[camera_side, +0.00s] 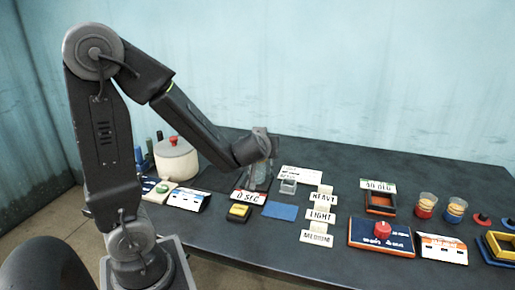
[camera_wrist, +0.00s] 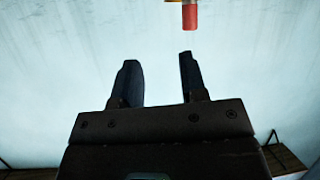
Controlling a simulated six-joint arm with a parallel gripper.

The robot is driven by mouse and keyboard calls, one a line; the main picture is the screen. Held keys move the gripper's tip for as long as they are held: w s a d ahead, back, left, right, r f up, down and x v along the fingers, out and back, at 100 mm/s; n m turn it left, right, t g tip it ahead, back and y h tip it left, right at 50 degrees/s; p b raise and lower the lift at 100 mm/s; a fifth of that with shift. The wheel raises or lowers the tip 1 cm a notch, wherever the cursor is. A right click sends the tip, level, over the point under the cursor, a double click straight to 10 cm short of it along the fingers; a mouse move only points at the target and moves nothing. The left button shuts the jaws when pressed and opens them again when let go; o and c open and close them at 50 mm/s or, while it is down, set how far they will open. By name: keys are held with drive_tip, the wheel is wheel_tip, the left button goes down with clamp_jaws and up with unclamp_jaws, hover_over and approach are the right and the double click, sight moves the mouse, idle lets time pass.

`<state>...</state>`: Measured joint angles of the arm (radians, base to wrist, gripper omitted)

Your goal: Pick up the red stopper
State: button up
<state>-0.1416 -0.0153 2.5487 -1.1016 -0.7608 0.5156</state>
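A small red stopper-like piece (camera_side: 481,219) lies on the dark table at the far right in the side view, far from my gripper (camera_side: 262,158). My gripper is over the left-middle of the table, around a pale, see-through shape that I cannot make out clearly. In the wrist view my gripper (camera_wrist: 158,80) has its two dark fingers apart, with only pale wall showing between them. A red cylinder (camera_wrist: 190,17) shows at the top edge there, cut off by the frame; I cannot tell what it is.
A white pot (camera_side: 177,161) with a red knob stands at the left. Two cups (camera_side: 426,206) (camera_side: 455,210) stand at the right, near a blue panel (camera_side: 366,238) with a red knob. Label cards (camera_side: 321,216) stand mid-table. A yellow-and-blue tray (camera_side: 497,247) sits at the right edge.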

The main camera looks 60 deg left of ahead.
drive_tip(key=shift+n+g+y, duration=0.5)
drive_tip(key=shift+g+y, duration=0.2)
drive_tip(key=shift+s+a+x, duration=0.25)
drive_tip(key=shift+s+x, duration=0.1)
drive_tip(key=shift+x, duration=2.2)
drive_tip(key=shift+s+a+x, duration=0.2)
drive_tip(key=shift+s+x, duration=0.2)
drive_tip(key=shift+x, duration=2.15)
drive_tip(key=shift+s+a+x, duration=0.25)
drive_tip(key=shift+s+x, duration=0.1)
drive_tip(key=shift+x, duration=2.2)
drive_tip(key=shift+r, duration=0.1)
drive_tip(key=shift+c, duration=0.2)
clamp_jaws()
drive_tip(key=shift+r, duration=0.1)
